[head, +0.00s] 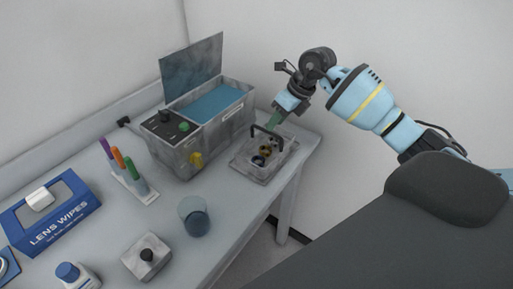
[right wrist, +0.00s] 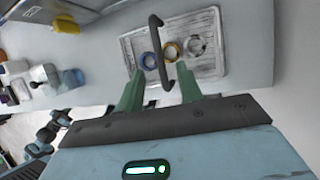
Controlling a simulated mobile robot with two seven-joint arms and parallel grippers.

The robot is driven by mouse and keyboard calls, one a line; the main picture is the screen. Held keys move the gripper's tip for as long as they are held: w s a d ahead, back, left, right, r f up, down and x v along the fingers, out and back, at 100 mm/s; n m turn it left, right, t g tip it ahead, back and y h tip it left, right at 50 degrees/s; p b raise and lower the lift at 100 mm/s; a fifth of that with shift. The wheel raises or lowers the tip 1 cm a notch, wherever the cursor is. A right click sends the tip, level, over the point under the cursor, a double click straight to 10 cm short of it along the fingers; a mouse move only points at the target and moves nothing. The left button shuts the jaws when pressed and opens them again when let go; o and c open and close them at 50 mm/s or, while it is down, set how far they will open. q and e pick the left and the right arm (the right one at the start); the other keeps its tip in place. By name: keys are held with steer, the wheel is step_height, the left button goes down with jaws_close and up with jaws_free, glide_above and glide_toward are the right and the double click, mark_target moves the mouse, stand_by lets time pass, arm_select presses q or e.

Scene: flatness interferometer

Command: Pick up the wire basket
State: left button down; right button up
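The wire basket (head: 256,173) is a shallow grey, tray-like holder at the far right end of the bench, with a dark arched handle (head: 266,131) over it. It also shows in the right wrist view (right wrist: 207,68), holding several small rings. My right gripper (head: 275,121) is above the basket, at the handle. In the right wrist view its green fingers (right wrist: 159,70) are apart, with the handle between them and gaps visible on both sides. My left gripper is in neither view.
A grey ultrasonic-type tank (head: 208,138) with a raised lid stands just left of the basket. A glass beaker (head: 194,216), a small block with a knob (head: 147,256), a pen rack (head: 134,186) and a lens wipes box (head: 50,213) stand nearer. The bench edge is close to the basket.

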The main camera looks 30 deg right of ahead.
steer(key=shift+x, duration=3.85)
steer(key=shift+w, duration=0.1)
steer(key=shift+c, duration=0.2)
steer(key=shift+r, duration=0.1)
jaws_close()
